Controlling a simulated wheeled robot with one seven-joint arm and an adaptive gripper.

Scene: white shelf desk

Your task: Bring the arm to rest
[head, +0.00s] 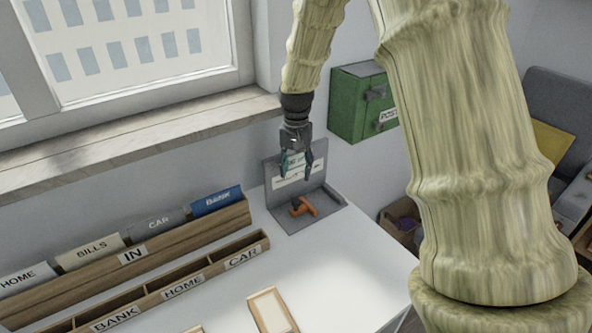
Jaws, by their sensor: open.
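My gripper (298,166) hangs from my arm in the upper middle of the head view. Its two fingers point down and stand apart, with nothing seen between them. It is in front of a grey stand (330,203) with an upright back plate and a label. An orange and dark object (303,207) lies on the base of the stand, below the fingertips and apart from them. My arm's pale, ringed links fill the right of the view and hide part of the room behind.
On the white desk (350,260) are a wooden rack of labelled folders (170,242), a wooden sorter (210,270) and a framed tray (270,312). A green post box (360,103) hangs on the wall. A window sill (130,132) runs at the left. The desk's right part is clear.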

